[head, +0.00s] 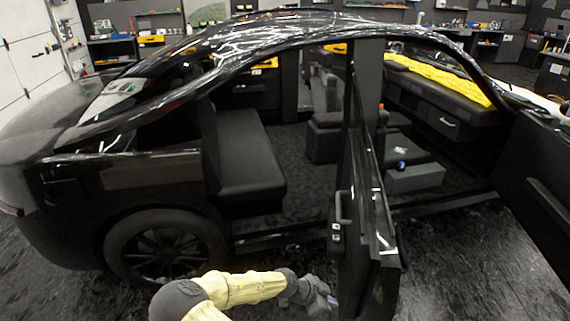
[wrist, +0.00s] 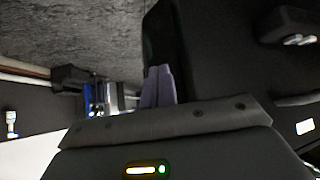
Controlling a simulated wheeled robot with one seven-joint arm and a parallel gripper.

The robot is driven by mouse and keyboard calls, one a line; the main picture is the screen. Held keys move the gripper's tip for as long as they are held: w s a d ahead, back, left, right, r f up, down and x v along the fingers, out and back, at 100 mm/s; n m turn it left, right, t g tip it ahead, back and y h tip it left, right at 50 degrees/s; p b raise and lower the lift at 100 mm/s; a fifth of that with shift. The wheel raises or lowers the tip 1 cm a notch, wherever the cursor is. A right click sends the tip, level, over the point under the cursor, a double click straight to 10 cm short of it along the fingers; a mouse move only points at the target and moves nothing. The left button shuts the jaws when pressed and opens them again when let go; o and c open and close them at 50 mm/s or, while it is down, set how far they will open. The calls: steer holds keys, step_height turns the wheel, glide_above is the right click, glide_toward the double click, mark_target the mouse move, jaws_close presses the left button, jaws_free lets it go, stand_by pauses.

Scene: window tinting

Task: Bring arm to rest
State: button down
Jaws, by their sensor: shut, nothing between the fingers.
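My arm, cream with dark grey joints, reaches in from the bottom of the head view, low in front of the black car (head: 125,175). My gripper (head: 331,301) is at its end, beside the lower part of the open rear door (head: 375,225); only a bit of its purple tip shows there. In the wrist view my gripper's (wrist: 158,85) two purple-grey fingers are together, with nothing between them. A dark panel lies behind and to the right of the fingers. I cannot tell whether they touch it.
The front door (head: 545,195) also stands open on the right. Inside are a black rear seat (head: 245,160) and a yellow cover (head: 440,80) over the dash. Dark floor (head: 470,260) is clear between the doors.

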steer(key=s+d+r+n+y, duration=0.1)
steer(key=s+r+n+y, duration=0.3)
steer(key=r, duration=0.8)
steer(key=s+d+r+n+y+p, duration=0.1)
steer(key=s+r+n+y, duration=0.3)
steer(key=s+r+n, duration=0.5)
step_height(320, 180, up, 4)
steer(key=shift+s+r+n+t+y, duration=0.15)
steer(key=shift+s+n+t+y, duration=0.15)
steer(key=shift+n, duration=0.7)
steer(key=shift+w, duration=0.1)
steer(key=shift+w, duration=0.1)
